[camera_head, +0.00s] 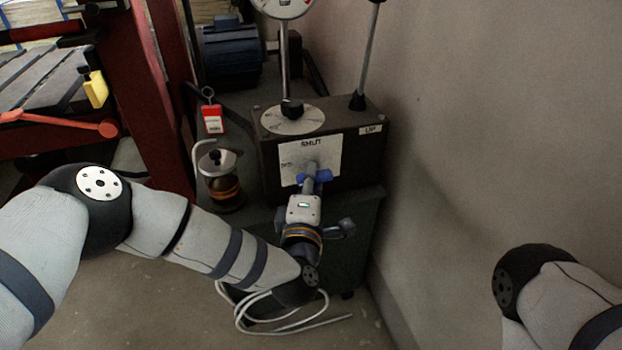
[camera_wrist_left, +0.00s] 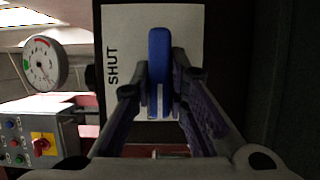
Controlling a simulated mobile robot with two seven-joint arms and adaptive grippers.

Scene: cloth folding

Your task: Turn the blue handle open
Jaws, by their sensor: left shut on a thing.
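The blue handle (camera_wrist_left: 158,50) is on the front of a dark box, over a white plate (camera_wrist_left: 122,30) marked SHUT. In the head view the blue handle (camera_head: 325,175) shows only in part, behind my left gripper. My left gripper (camera_head: 314,185) reaches the plate from below. In the left wrist view the fingers of my left gripper (camera_wrist_left: 160,85) are on both sides of the handle and shut on it. The handle's long side runs along the wrist picture's vertical. My right arm shows at the lower right of the head view, but its gripper is out of view.
The dark box (camera_head: 358,150) stands close to the wall (camera_head: 480,120). A dial gauge (camera_head: 284,5) and a lever (camera_head: 368,50) rise from it. A white cable (camera_head: 265,322) lies on the floor.

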